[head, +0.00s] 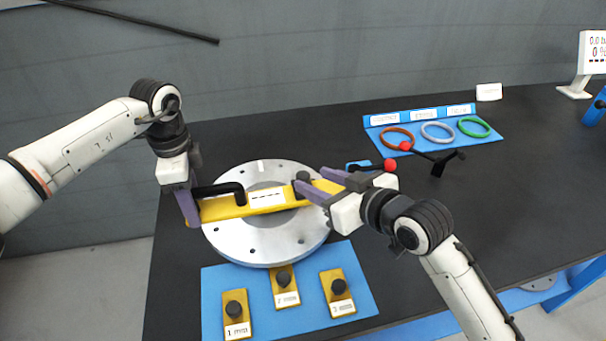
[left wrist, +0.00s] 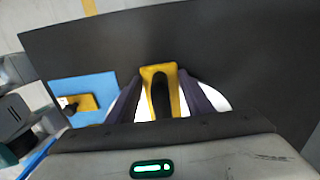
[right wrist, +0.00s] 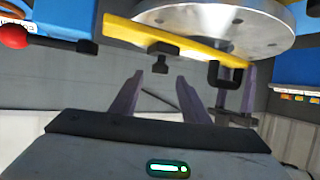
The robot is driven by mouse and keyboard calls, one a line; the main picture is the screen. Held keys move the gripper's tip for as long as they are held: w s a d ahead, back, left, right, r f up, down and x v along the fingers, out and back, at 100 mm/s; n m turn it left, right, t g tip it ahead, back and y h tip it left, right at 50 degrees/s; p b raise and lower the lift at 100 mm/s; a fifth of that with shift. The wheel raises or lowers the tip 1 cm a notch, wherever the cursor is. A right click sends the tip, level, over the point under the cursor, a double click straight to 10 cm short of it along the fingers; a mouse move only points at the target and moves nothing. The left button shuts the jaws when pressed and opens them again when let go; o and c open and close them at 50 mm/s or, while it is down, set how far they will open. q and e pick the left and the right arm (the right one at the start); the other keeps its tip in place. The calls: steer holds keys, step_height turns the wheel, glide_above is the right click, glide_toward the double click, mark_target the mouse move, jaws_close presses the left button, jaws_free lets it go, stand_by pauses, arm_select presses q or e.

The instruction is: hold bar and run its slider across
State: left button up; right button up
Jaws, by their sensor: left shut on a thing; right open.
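The yellow bar (head: 235,207) lies across the round grey flange (head: 225,240), with a white label in its middle and a black handle (head: 222,188) at its left part. My left gripper (head: 191,212) is shut at the bar's left end; in the left wrist view the bar end (left wrist: 158,70) sits between its fingers. The slider, a dark knob (head: 302,184), is near the bar's right end. My right gripper (head: 322,187) is open beside it. In the right wrist view the knob (right wrist: 163,56) shows just ahead of the open, empty fingers, roughly between them.
A blue mat (head: 255,310) in front holds several yellow plates with black knobs. A blue board (head: 488,134) at the back carries coloured rings. The black table (head: 500,200) is clear at right.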

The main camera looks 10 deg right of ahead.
mark_target(306, 176)
steer(key=x, duration=0.6)
steer(key=shift+d, duration=0.15)
jaws_close()
